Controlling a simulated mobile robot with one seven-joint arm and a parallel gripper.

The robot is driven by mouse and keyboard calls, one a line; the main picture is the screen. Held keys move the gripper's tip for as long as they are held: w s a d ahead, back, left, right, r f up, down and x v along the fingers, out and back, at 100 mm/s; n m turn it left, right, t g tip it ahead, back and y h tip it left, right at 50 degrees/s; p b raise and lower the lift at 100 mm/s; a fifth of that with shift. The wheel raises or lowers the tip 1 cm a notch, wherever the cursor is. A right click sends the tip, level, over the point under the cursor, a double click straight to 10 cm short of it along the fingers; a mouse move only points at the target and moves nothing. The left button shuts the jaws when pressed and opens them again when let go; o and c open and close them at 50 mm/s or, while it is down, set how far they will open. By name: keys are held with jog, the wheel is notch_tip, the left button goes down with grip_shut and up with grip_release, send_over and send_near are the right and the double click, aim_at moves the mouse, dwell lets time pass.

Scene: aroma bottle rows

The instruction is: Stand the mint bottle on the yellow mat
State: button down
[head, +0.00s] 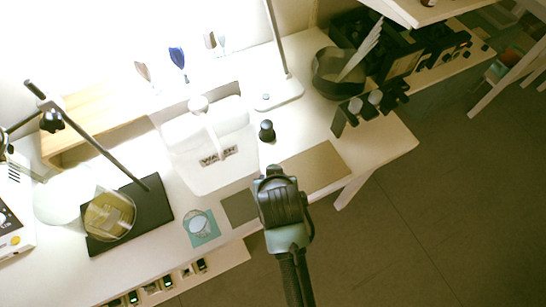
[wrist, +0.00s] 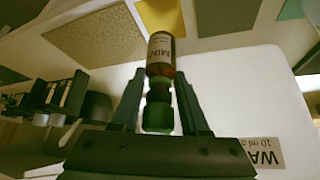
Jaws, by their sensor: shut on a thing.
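In the wrist view my gripper (wrist: 160,92) is shut on the mint bottle (wrist: 160,52), a small brown bottle with a pale label reading "MIN" and a green cap. The cap end lies between the fingers and the base points away from the gripper. The yellow mat (wrist: 160,15) shows just beyond the bottle's base, which borders it in the picture; I cannot tell whether they touch. In the head view my gripper (head: 272,172) is over the table's front edge. It hides the bottle, and I cannot make out the yellow mat there.
A tan speckled board (head: 318,166) lies right of my gripper, a grey mat (head: 240,207) and a teal mat (head: 201,228) with a round clear thing to the left. A white waste container (head: 205,150) and a small dark object (head: 266,130) stand behind.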

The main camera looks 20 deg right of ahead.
jog(key=shift+f, duration=1.85)
jog(key=shift+f, duration=0.2)
jog(key=shift+c, duration=2.1)
grip_release()
jog(key=shift+r, duration=0.15)
jog(key=p+v, duration=0.1)
jog(key=v, duration=1.1)
